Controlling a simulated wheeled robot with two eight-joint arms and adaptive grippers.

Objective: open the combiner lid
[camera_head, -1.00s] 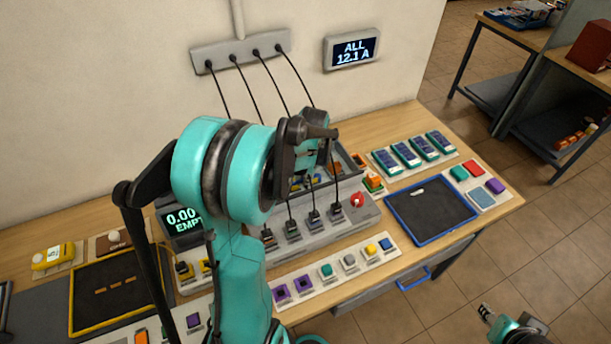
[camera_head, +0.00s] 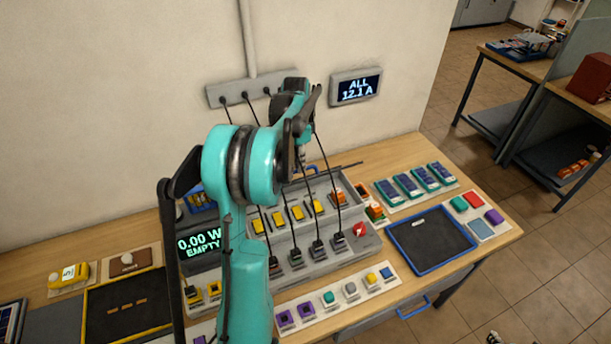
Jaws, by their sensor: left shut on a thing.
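The combiner (camera_head: 315,262) is a grey box on the bench, with yellow blocks in its upper bay and several black cable plugs along its front. A thin dark edge (camera_head: 347,166) runs along the back of the box; it looks like the lid raised and seen nearly edge-on. My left gripper (camera_head: 302,168) is at this edge, above the bay, shut on what seems to be the lid; its fingertips are partly hidden by its own wrist. Only a tip of my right gripper (camera_head: 493,338) shows at the bottom edge, apart from the bench.
Black cables hang from a grey wall strip (camera_head: 215,97) past my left arm to the plugs. A red knob (camera_head: 360,229) sits at the box's right end. A blue-rimmed tray (camera_head: 432,240) lies to the right. A display (camera_head: 199,243) reads 0.00 W EMPTY.

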